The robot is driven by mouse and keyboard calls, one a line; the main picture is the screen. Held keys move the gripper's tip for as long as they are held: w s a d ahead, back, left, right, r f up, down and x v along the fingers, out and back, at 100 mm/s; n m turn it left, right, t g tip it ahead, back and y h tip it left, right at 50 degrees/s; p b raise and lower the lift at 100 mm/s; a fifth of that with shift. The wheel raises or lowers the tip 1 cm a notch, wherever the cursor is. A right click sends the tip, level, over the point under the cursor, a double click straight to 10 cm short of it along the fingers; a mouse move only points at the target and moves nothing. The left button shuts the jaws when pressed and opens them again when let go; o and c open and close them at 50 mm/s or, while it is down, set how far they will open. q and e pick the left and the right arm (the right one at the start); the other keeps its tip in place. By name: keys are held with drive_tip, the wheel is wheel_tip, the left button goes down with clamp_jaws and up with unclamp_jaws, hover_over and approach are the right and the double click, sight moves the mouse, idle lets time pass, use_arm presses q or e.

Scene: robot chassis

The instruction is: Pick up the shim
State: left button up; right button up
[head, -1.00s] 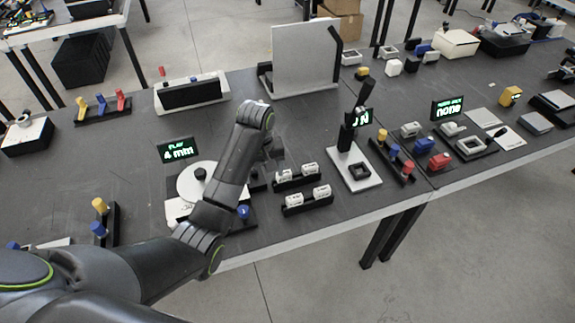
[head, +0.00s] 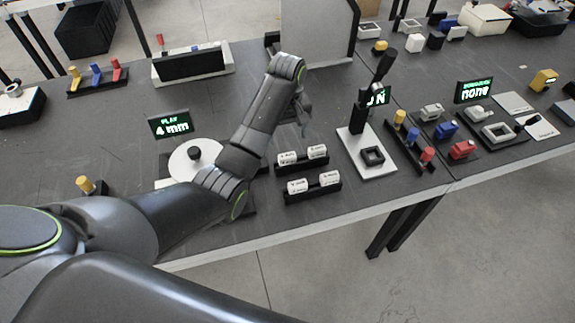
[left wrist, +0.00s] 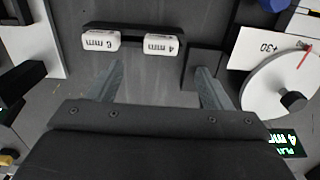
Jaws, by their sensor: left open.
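White blocks marked in mm sit in two black racks in the head view, a back rack (head: 277,173) and a front rack (head: 290,200). In the left wrist view one rack (left wrist: 135,43) holds a white block marked 6 mm (left wrist: 101,40) and one marked 4 mm (left wrist: 160,44). A display (head: 170,124) reads "PLAY 4 mm". My left gripper (head: 304,112) is behind the back rack, partly hidden by its own wrist. In the left wrist view its fingers (left wrist: 160,85) are open and empty, apart from the blocks. My right gripper is not in view.
A white disc with a black knob (head: 194,153) is left of the racks. A white-based stand with a black lever (head: 359,118) is to the right, beside coloured pegs (head: 413,137). A large grey panel (head: 318,30) stands behind. The table's front edge is close.

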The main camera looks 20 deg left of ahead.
sight(287, 155)
use_arm(q)
wheel_tip(287, 155, down, 3)
drive_tip(key=shift+s+r, duration=0.1)
drive_tip(key=shift+s, duration=0.05)
drive_tip(key=shift+f, duration=0.4)
drive_tip(key=shift+f+p, duration=0.35)
drive_tip(key=shift+f, duration=0.1)
wheel_tip(287, 155, down, 4)
drive_tip(key=shift+f+p, duration=0.1)
drive_tip(key=shift+p, duration=0.3)
drive_tip(key=shift+f, duration=0.25)
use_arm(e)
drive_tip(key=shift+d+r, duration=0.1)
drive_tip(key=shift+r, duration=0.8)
use_arm(q)
drive_tip(key=shift+c, duration=0.2)
drive_tip(key=c, duration=1)
drive_tip(key=shift+c, duration=0.2)
